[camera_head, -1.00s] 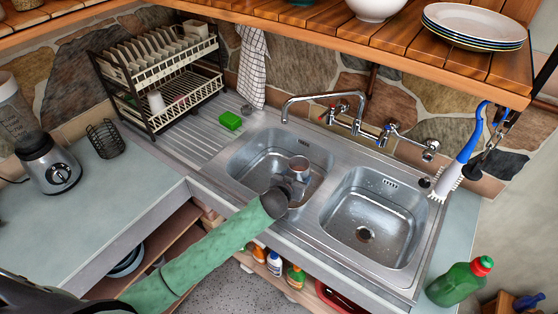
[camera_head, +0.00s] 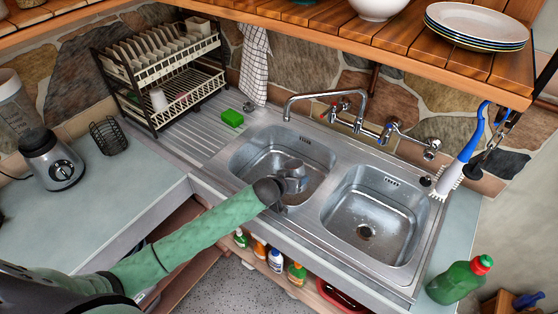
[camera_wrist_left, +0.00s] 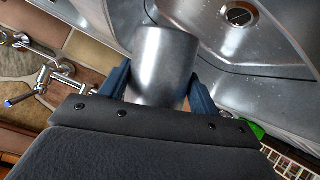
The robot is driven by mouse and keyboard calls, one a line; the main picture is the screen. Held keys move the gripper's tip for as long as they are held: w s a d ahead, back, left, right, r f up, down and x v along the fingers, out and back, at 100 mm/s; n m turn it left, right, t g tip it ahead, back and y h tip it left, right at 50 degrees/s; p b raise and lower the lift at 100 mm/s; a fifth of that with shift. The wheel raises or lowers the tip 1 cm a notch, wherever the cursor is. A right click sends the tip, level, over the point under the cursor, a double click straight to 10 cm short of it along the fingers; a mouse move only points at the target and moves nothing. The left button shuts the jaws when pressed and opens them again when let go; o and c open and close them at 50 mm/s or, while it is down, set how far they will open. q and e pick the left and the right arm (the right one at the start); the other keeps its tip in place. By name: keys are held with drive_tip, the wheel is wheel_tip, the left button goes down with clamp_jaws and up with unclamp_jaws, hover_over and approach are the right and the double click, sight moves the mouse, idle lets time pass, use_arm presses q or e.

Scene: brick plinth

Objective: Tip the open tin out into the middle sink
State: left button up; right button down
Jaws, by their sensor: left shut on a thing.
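The grey metal tin (camera_head: 293,169) is in my left gripper (camera_head: 291,183), above the right part of the left-hand basin (camera_head: 250,160) of the steel sink, beside the divider. The tin is tipped over, and its mouth does not show. In the left wrist view the tin's smooth side (camera_wrist_left: 162,62) sits between the blue fingers of my left gripper (camera_wrist_left: 160,85), with the basin and its drain (camera_wrist_left: 240,14) beyond. I cannot see any contents coming out. My right gripper is out of view.
A right-hand basin (camera_head: 371,205) lies beside the left one. The faucet (camera_head: 330,97) arches behind both. A green sponge (camera_head: 232,118) and a dish rack (camera_head: 165,75) stand on the left. A green bottle (camera_head: 460,280) stands at the right, and a wooden shelf (camera_head: 370,45) hangs above.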

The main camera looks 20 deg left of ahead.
use_arm(q)
drive_tip(key=shift+w+a+f+n+g, duration=0.15)
drive_tip(key=shift+w+a+n+g, duration=0.05)
drive_tip(key=shift+a+n+g, duration=0.1)
drive_tip(key=shift+w+a+f+n+g+h+b, duration=0.35)
drive_tip(key=shift+w+h, duration=0.15)
drive_tip(key=shift+h, duration=0.1)
drive_tip(key=shift+a, duration=0.1)
drive_tip(key=shift+w+f+n+g, duration=0.1)
drive_tip(key=shift+w+n+g, duration=0.05)
drive_tip(key=shift+n+g, duration=0.1)
drive_tip(key=shift+a+r+h, duration=0.15)
drive_tip(key=shift+r+h, duration=0.05)
drive_tip(key=shift+h, duration=0.1)
drive_tip(key=shift+b, duration=0.3)
drive_tip(key=shift+r+n, duration=0.25)
drive_tip(key=shift+n, duration=0.05)
